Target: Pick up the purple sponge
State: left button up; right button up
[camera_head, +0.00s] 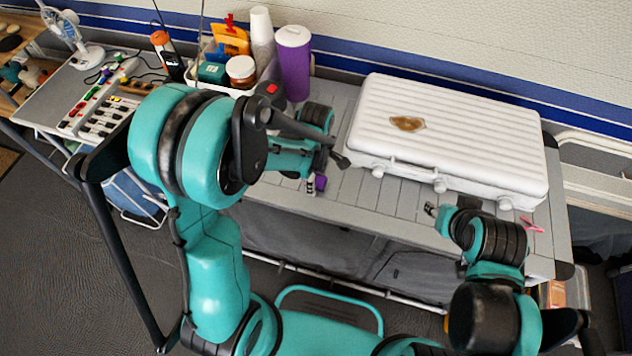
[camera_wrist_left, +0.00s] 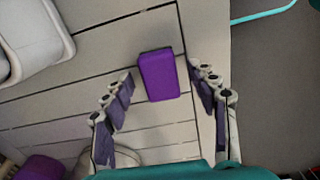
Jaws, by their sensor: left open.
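The purple sponge (camera_wrist_left: 159,75) lies flat on the slatted table in the left wrist view. My left gripper (camera_wrist_left: 161,73) is open, with one finger on each side of the sponge and a gap visible on both sides. I cannot tell how high the fingertips are above the table. In the head view only a small part of the sponge (camera_head: 321,183) shows beside my left gripper (camera_head: 313,184), partly hidden by it. My right gripper (camera_head: 432,209) is near the table's front edge, below the white case; its jaws are too small to read.
A white ribbed case (camera_head: 460,130) lies on the table right of the left gripper. A purple tumbler (camera_head: 293,65), white cups (camera_head: 262,35) and a jar (camera_head: 240,72) stand at the back. A pink item (camera_head: 531,224) lies at the right. Bare slats surround the sponge.

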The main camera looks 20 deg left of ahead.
pick_arm(q)
jog(key=c, duration=1)
jog(key=shift+c, duration=0.2)
jog(key=shift+r, duration=0.1)
notch_tip(320, 180, up, 4)
jog(key=shift+r+p, duration=0.1)
jog(key=shift+p, duration=1)
jog(key=s+d+r+p, duration=0.3)
jog(key=s+d+r, duration=0.2)
jog(key=d, duration=0.5)
jog(key=shift+s+d+r, duration=0.15)
jog(key=shift+s+r, duration=0.15)
jog(key=shift+r, duration=0.55)
